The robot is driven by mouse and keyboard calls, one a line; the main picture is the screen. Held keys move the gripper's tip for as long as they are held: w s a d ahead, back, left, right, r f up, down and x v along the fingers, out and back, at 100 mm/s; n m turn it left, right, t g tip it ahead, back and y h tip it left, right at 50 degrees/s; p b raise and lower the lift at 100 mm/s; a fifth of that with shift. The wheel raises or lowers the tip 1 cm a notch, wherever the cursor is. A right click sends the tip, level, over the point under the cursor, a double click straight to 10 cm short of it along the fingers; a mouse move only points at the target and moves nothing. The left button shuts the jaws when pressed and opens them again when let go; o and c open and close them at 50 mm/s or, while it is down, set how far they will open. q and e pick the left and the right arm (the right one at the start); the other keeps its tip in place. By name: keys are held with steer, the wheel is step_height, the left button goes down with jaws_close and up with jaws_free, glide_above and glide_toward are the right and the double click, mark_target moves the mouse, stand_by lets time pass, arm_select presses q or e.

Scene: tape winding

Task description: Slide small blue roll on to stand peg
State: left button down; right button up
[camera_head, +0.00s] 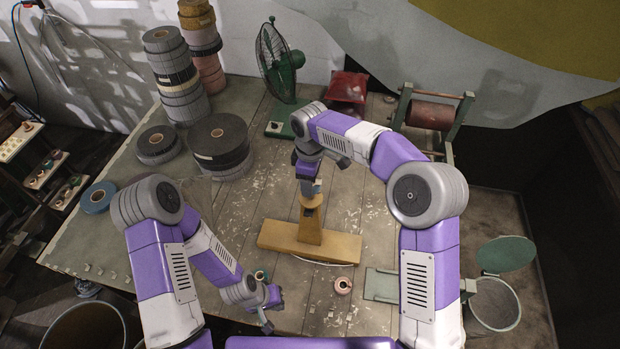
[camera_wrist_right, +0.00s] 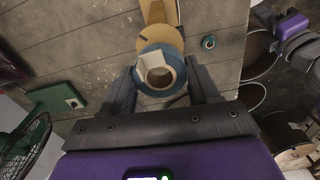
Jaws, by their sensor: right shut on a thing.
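The small blue roll (camera_wrist_right: 179,82) is between the fingers of my right gripper (camera_wrist_right: 162,88), which is shut on it; a pale patch covers part of its face. In the head view my right gripper (camera_head: 311,186) points down over the top of the wooden stand (camera_head: 309,226). In the wrist view the stand's round wooden part (camera_wrist_right: 160,34) shows just behind the roll. I cannot tell whether the peg is inside the roll's hole. My left gripper (camera_head: 272,309) is low over the table's front edge, its fingers apart and empty.
A small teal-rimmed roll (camera_head: 262,275) and a pinkish roll (camera_head: 343,285) lie near the front edge. A larger blue roll (camera_head: 98,197) and dark tape rolls (camera_head: 219,140) sit at left. A green fan (camera_head: 280,65) stands behind. Bare table lies left of the stand.

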stand_by(0.4)
step_height(320, 180, down, 5)
steer(key=shift+r+b, duration=0.15)
steer(key=shift+b, duration=0.75)
steer(key=o, duration=1.1)
steer(key=shift+r, duration=0.1)
steer(key=shift+o, duration=0.6)
steer(key=shift+o, duration=0.5)
